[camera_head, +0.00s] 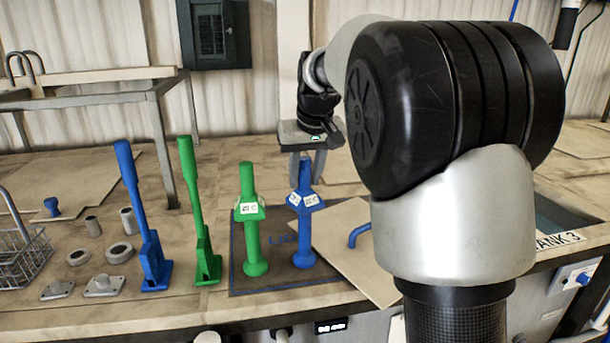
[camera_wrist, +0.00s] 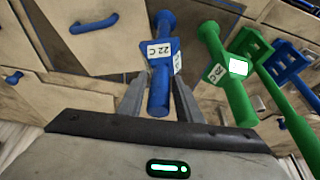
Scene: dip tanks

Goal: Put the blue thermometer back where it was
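The blue thermometer (camera_head: 304,225) has a round foot, a collar with white labels and a straight upper stem. It stands upright on a dark mat (camera_head: 262,294), right of the green thermometer (camera_head: 250,225). My gripper (camera_head: 307,172) points down over it, with one finger on each side of its upper stem. In the wrist view the blue thermometer (camera_wrist: 160,60) shows its "22 C" label, and its stem end lies between the fingertips of my gripper (camera_wrist: 159,98). A small gap seems to show beside the stem, so the fingers look open around it.
A tall blue tool (camera_head: 148,230) and a tall green tool (camera_head: 200,225) stand to the left. Small metal parts and a wire basket (camera_head: 25,250) lie farther left. A tan panel (camera_head: 350,262) with a blue handle is at right, and a tank (camera_head: 560,218) lies beyond it.

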